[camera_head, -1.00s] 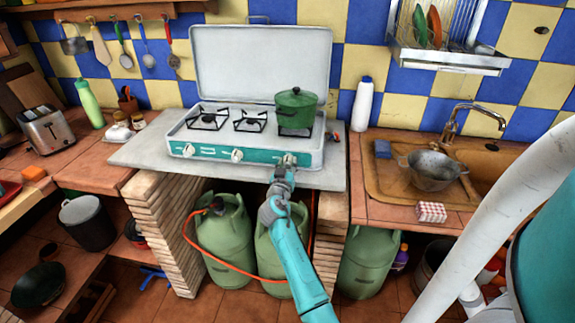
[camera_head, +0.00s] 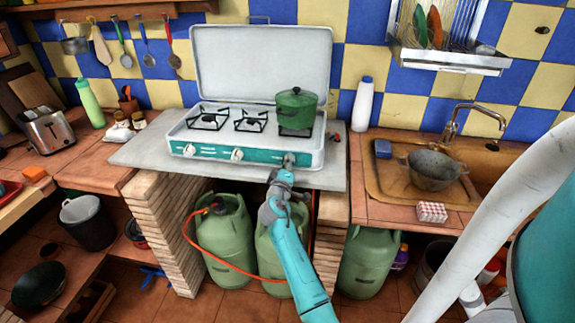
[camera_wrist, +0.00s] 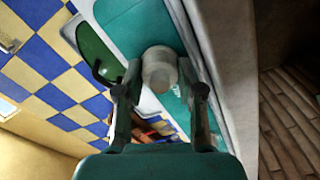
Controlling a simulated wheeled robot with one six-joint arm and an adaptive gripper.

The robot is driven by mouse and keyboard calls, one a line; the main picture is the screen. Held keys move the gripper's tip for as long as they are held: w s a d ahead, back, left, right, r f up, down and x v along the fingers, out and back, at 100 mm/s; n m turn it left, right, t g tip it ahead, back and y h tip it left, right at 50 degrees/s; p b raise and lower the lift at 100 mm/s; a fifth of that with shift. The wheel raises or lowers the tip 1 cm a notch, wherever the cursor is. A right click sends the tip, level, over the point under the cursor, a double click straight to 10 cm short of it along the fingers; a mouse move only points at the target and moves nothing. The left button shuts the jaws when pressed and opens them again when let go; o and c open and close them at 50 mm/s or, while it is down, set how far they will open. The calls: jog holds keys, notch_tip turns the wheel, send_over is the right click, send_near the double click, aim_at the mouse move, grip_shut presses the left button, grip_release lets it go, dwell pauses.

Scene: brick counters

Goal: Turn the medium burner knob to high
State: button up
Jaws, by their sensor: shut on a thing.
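The camping stove (camera_head: 262,157) has a teal front panel with three white knobs. The left knob (camera_head: 189,150) and the middle knob (camera_head: 237,154) are free. My gripper (camera_head: 288,164) is at the right knob, below the green pot, and largely hides it in the head view. In the wrist view, my gripper's fingers (camera_wrist: 162,88) stand on either side of this pale round knob (camera_wrist: 158,68) and are shut on it. The knob's pointer mark and setting cannot be made out.
The green lidded pot (camera_head: 296,108) stands on the right burner; the left burner (camera_head: 208,119) and middle burner (camera_head: 251,121) are bare. The raised lid (camera_head: 260,62) stands behind. Gas cylinders (camera_head: 226,240) with an orange hose are under the counter.

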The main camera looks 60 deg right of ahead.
jog(key=n, duration=0.4)
jog(key=shift+n, duration=0.4)
dwell(0.4)
jog(key=o, duration=1)
jog(key=shift+w, duration=0.1)
jog(key=shift+o, duration=0.7)
jog(key=shift+f, duration=0.1)
